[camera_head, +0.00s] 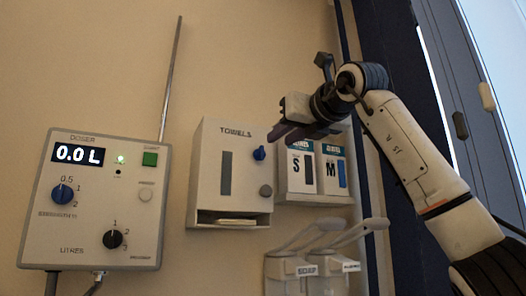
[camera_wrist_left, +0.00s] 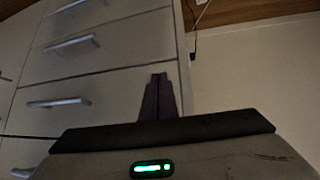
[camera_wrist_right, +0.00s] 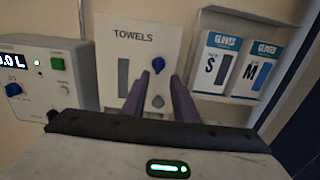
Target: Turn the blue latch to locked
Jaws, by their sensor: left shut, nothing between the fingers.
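The blue latch (camera_head: 259,153) is a small blue turn-knob on the upper right of the front of the white towel dispenser (camera_head: 207,170). Its pointed end looks to be up in the head view. In the right wrist view the latch (camera_wrist_right: 158,64) shows between and beyond the fingertips. My right gripper (camera_head: 273,133) is up and to the right of the latch, apart from it; its two purple fingers (camera_wrist_right: 160,84) are spread with nothing between them. My left gripper (camera_wrist_left: 158,82) is shut and empty, away from the dispenser, in front of drawers.
A doser panel (camera_head: 94,200) with dials is at left. Glove boxes (camera_head: 316,168) hang at right, with soap dispensers (camera_head: 287,270) and their long levers below.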

